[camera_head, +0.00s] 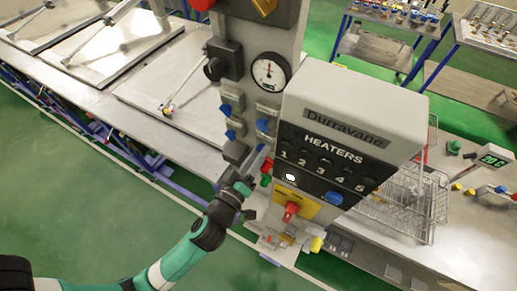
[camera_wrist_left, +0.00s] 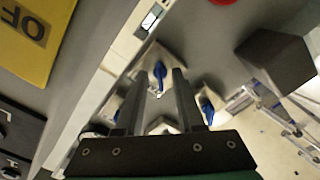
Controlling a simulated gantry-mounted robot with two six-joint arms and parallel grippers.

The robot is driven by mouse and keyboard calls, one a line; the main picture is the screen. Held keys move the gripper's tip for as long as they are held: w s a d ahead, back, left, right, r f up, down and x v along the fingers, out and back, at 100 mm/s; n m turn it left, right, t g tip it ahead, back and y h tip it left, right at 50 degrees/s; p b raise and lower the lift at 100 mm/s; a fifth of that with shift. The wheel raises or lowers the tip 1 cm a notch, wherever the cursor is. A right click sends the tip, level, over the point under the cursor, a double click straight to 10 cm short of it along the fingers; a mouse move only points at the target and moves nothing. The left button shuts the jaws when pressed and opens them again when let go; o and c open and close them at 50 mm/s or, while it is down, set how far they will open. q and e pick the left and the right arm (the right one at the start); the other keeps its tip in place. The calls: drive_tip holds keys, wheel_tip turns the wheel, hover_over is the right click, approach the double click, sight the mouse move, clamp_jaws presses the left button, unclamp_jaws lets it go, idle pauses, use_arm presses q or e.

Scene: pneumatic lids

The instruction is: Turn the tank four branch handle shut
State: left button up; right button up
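Several small blue handles sit on grey valve blocks on the grey column. In the head view one is at the upper left (camera_head: 226,109), one below it (camera_head: 231,134) and one at the right (camera_head: 262,125). I cannot read which is tank four's. My left gripper (camera_head: 252,166) is low in front of the column, below these handles. In the left wrist view its two fingers (camera_wrist_left: 160,78) are apart, with a blue handle (camera_wrist_left: 161,70) seen between or just beyond their tips; contact is unclear. Another blue handle (camera_wrist_left: 206,108) is right of the fingers. My right gripper is not in view.
The heater box (camera_head: 350,130) with its knobs stands right of the gripper, with a yellow plate and red switch (camera_head: 290,211) below. A pressure gauge (camera_head: 270,71) and a dark block (camera_head: 222,61) are above. Wire baskets (camera_head: 412,200) stand at the right.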

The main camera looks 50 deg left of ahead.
use_arm(q)
drive_tip(key=shift+w, duration=0.2)
clamp_jaws()
drive_tip(key=shift+m, duration=0.4)
drive_tip(key=m+p, duration=0.1)
drive_tip(key=m, duration=1.6)
idle(0.5)
